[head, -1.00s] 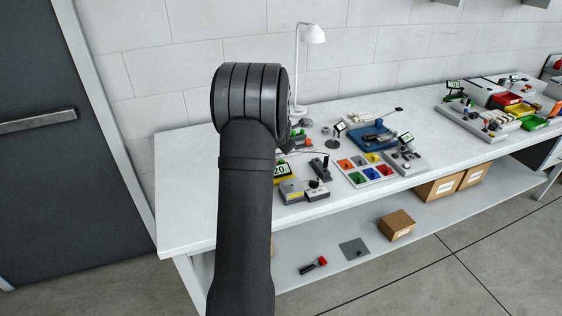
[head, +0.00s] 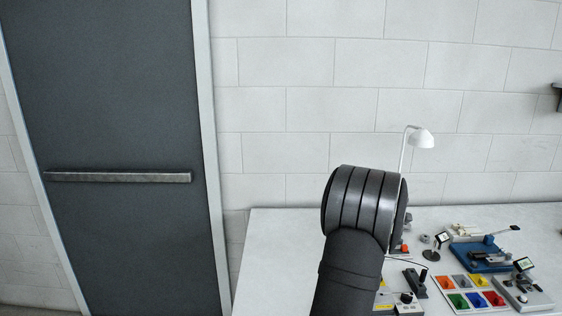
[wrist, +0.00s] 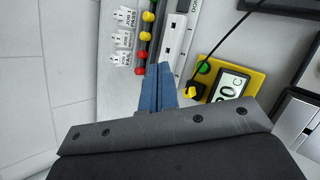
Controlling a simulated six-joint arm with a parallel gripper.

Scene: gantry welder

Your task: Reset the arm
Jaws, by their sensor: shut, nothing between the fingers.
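My gripper (wrist: 157,84) shows in the wrist view as two blue fingers pressed together, empty. It is over the white bench top, beside a strip with red and yellow knobs (wrist: 146,38). A yellow unit with a number display (wrist: 228,88) lies to the right of the fingers. In the head view my dark arm rises from the bottom edge to a thick ribbed joint, and the gripper is hidden behind it.
The white bench (head: 275,262) has clear room at its left end. A white lamp (head: 421,139), a tray of coloured bins (head: 468,293) and a blue fixture (head: 485,257) are right of my arm. A black cable (wrist: 232,40) runs near the yellow unit. A dark door (head: 115,120) is at left.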

